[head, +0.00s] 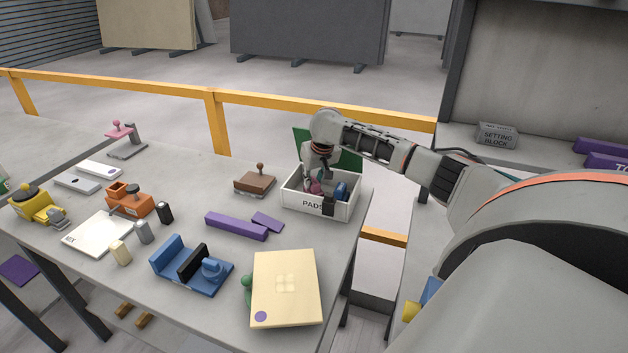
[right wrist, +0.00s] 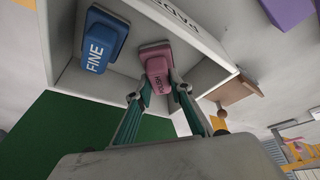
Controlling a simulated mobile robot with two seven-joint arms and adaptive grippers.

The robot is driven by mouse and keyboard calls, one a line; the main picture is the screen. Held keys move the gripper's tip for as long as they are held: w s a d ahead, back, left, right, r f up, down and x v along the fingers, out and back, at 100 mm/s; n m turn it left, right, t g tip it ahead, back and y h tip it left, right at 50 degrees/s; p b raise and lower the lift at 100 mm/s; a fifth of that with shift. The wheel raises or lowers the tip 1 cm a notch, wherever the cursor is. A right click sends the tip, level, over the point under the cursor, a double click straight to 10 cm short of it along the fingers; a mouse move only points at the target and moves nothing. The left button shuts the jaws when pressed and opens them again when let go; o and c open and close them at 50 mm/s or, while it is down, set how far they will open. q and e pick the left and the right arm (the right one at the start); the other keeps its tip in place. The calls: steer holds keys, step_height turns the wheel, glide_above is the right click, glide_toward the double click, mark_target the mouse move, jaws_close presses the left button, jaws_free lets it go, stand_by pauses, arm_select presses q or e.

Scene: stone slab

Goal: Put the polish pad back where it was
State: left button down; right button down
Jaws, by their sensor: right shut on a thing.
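The pink polish pad (right wrist: 157,62) is inside the white box marked PADS, between the fingertips of my right gripper (right wrist: 160,92). The lettering on it is too small to read surely. In the head view, the white box (head: 297,198) stands at the right end of the slab table, with my right gripper (head: 322,187) reaching down into it, shut on the pad. The blue pad marked FINE (right wrist: 103,40) lies in the box beside the pink one, apart from it. I cannot tell whether the pink pad touches the box floor. My left gripper is out of view.
A green panel (head: 350,155) stands behind the box. A brown block with a knob (head: 255,183) sits left of it, and purple bars (head: 236,226) lie in front. A cream slab (head: 287,290) and a blue stand (head: 190,268) occupy the front of the table.

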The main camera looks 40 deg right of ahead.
steer(key=c, duration=1.8)
jaws_free()
steer(key=shift+f, duration=0.1)
steer(key=v, duration=1.2)
